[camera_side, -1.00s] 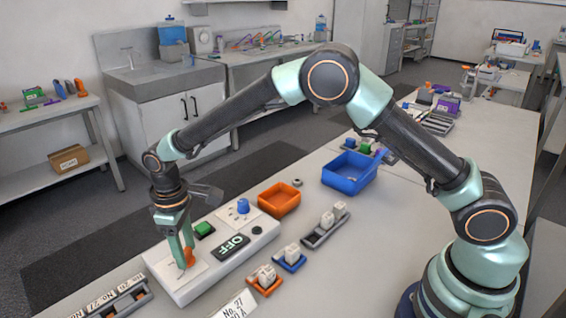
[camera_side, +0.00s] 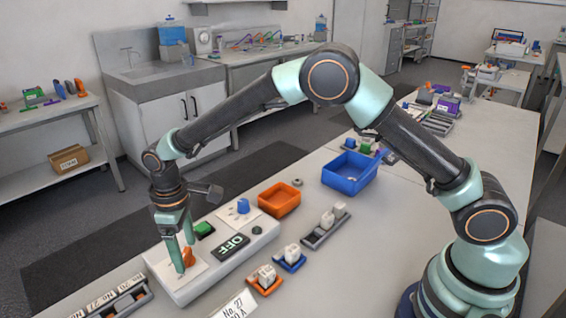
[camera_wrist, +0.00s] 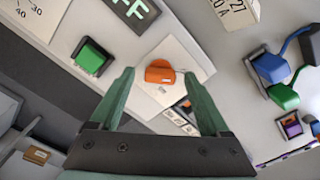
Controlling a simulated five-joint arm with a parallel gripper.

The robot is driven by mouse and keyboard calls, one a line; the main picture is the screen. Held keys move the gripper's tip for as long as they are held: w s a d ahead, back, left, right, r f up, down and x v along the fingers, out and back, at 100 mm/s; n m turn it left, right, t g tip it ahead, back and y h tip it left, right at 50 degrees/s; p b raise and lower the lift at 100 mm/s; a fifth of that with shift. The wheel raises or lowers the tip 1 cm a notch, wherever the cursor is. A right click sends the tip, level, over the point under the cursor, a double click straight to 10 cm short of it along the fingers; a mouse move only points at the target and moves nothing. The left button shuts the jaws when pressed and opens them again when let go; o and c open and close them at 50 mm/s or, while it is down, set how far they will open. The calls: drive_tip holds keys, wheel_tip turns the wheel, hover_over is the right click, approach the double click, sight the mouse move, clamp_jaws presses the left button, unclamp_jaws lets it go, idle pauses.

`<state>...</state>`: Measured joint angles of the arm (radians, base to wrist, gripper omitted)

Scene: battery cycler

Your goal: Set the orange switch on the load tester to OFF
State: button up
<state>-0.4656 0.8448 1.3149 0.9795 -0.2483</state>
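The orange switch (camera_wrist: 160,73) is a knob on a pale square plate (camera_wrist: 183,50) on the load tester (camera_side: 178,290). In the side view the orange switch (camera_side: 188,257) is at the tester's left end, beside my fingertips. The tester's dark display (camera_side: 231,246) reads OFF in light letters. My gripper (camera_side: 183,256) points down over the plate. In the wrist view my gripper (camera_wrist: 162,77) has its green fingers spread, with the switch showing between and just beyond the tips. Nothing is held.
The tester also carries a green button (camera_side: 204,229) and a blue knob (camera_side: 243,206). An orange bin (camera_side: 279,200) and a blue bin (camera_side: 350,173) stand behind it. Small trays with white blocks (camera_side: 266,276) lie to its right. A long holder (camera_side: 121,301) lies front left.

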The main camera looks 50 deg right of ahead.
sight(186, 253)
wheel_tip(186, 253, up, 12)
idle(0.6)
